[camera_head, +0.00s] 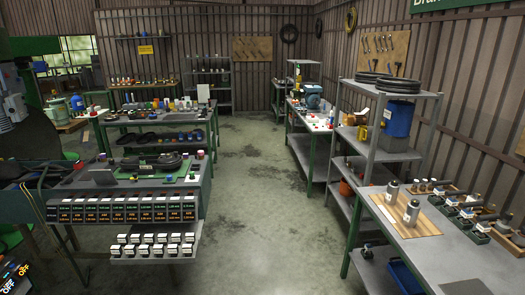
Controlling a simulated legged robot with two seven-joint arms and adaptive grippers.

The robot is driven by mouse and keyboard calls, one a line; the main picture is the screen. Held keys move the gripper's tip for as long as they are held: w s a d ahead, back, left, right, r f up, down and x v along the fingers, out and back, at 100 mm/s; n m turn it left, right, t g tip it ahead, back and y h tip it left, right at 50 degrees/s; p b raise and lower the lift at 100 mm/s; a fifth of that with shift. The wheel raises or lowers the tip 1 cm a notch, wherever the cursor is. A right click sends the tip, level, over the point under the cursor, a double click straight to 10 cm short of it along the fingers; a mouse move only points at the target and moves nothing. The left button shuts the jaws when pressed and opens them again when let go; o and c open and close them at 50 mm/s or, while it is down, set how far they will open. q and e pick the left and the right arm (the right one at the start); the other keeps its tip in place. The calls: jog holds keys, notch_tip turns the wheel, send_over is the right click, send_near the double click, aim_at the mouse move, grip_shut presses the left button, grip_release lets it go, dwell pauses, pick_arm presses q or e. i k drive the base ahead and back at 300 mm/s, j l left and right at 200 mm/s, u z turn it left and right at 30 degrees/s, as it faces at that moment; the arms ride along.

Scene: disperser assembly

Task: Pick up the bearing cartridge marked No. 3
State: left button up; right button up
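I cannot pick out a bearing cartridge marked No. 3, as the markings are too small to read. Two grey metal cylinders (411,211) stand upright on a wooden board on the right bench (436,255). Beside them, several small dark holders (467,213) with metal and white-topped parts stand in a row. On the left bench, several small white-topped boxes (155,245) fill a low front shelf, under a row of dark labelled boxes (127,209). I cannot tell whether any of these is the cartridge. Neither of my grippers is in view.
A grey shelf rack (367,157) with black rings (398,84) and a blue container (397,121) stands behind the right bench. A clear concrete aisle (270,220) runs between the benches. More cluttered benches (163,123) stand further back. Dark machinery (28,130) fills the left edge.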

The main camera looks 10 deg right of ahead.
aim_at(390, 199)
jog(key=i+z, duration=0.25)
jog(key=i, duration=0.2)
jog(key=i+j+z, duration=0.25)
jog(key=i, duration=0.2)
jog(key=i+j+z, duration=0.25)
jog(key=i, duration=0.2)
jog(key=i+j+z, duration=0.2)
jog(key=i, duration=0.2)
